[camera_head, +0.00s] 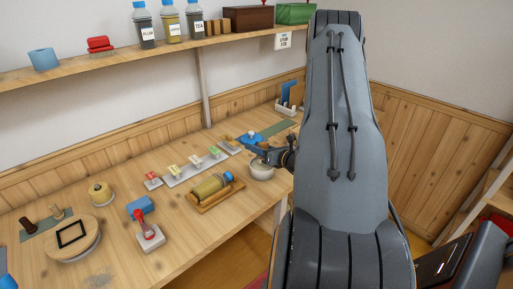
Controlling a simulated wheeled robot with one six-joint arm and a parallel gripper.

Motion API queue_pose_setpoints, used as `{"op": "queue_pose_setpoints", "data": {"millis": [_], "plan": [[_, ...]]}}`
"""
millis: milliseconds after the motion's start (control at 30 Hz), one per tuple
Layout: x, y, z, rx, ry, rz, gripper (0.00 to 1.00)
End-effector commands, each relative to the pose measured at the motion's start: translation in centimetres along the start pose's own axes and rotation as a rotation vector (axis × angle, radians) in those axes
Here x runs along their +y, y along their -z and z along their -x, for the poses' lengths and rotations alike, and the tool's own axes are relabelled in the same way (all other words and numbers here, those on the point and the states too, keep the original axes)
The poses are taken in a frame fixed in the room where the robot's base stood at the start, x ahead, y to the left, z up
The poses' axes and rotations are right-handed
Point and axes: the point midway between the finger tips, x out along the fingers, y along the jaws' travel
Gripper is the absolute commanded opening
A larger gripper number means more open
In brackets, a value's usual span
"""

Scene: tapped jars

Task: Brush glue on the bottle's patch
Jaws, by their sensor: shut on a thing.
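A bottle (209,188) with yellowish contents and a blue cap lies on its side in a wooden cradle (232,190) at the middle of the bench. I cannot make out its patch. A white round pot (262,172) stands to the right of the bottle. My gripper (267,153) is just above the pot, apart from the bottle. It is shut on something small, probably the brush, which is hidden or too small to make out. I cannot tell whether it touches the pot.
A blue object (249,137) lies behind my gripper. A pale rack (192,167) with several coloured-top pieces stands behind the bottle. A red-handled stamp (148,232), a blue block (140,207) and a round board (73,240) are at left. The bench's front edge is close to the pot.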

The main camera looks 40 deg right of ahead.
Motion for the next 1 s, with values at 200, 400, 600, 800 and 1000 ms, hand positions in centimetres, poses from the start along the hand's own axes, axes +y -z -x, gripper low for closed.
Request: {"op": "queue_pose_setpoints", "data": {"millis": [200, 400, 600, 800, 1000], "plan": [[-0.09, 0.27, -0.05, 0.000, 0.000, 0.000, 0.13], [-0.15, 0.48, -0.09, 0.000, 0.000, 0.000, 0.13], [-0.21, 0.68, -0.12, 0.000, 0.000, 0.000, 0.13], [-0.25, 0.81, -0.14, 0.000, 0.000, 0.000, 0.13], [-0.25, 0.80, -0.13, 0.000, 0.000, 0.000, 0.13]]}}
